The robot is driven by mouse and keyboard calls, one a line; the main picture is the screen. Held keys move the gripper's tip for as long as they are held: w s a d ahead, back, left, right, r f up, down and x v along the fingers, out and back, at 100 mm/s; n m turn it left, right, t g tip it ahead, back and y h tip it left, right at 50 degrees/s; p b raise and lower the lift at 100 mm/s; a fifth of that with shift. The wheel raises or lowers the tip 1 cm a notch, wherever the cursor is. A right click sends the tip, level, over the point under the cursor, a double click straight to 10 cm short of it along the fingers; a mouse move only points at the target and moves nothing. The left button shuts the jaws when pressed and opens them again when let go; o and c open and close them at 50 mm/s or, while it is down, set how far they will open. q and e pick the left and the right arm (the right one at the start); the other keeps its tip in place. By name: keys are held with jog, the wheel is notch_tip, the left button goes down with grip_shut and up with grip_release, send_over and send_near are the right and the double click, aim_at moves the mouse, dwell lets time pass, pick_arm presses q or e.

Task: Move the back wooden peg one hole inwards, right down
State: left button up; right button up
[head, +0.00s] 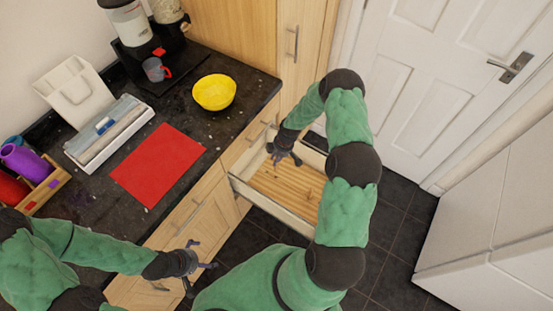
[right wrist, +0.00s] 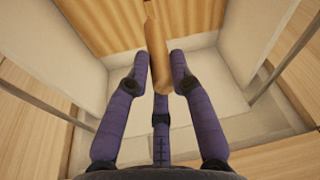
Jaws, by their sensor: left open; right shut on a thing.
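A drawer (head: 242,192) stands open below the counter, with a striped wooden board (head: 300,193) as its floor. My right gripper (head: 279,156) is over the back part of the drawer. In the right wrist view its purple fingers are shut on a light-brown wooden peg (right wrist: 158,50), which stands lengthwise between the fingertips. The board also shows in the right wrist view (right wrist: 105,25). I cannot tell whether the peg's far end sits in a hole or is clear of the board. My left gripper (head: 200,268) is open and empty in front of the lower cabinet.
The dark counter holds a red mat (head: 158,165), a yellow bowl (head: 214,92), a grey mug (head: 156,69), a white tray with boxes (head: 108,132) and a wooden holder with a purple bottle (head: 24,160). A white door (head: 450,60) is behind. The drawer's pale walls closely surround my right gripper.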

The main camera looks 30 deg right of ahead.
aim_at(277, 168)
jog(key=shift+s+d+b+x, duration=0.2)
jog(key=shift+b+x, duration=0.5)
jog(key=shift+x, duration=0.25)
jog(key=shift+s+d+b+x, duration=0.1)
jog(key=shift+d+b+x, duration=0.05)
jog(key=shift+b+x, duration=0.7)
jog(key=shift+s+d+b+x, duration=0.1)
jog(key=shift+d+b+x, duration=0.1)
jog(key=shift+b+x, duration=0.6)
jog(key=shift+f, duration=0.3)
jog(key=shift+b+x, duration=1.25)
jog(key=shift+x, duration=0.1)
jog(key=o, duration=1)
jog(key=shift+s+d, duration=0.15)
jog(key=shift+s, duration=0.05)
jog(key=shift+c, duration=0.2)
jog(key=v, duration=1.1)
jog(key=shift+r, duration=0.45)
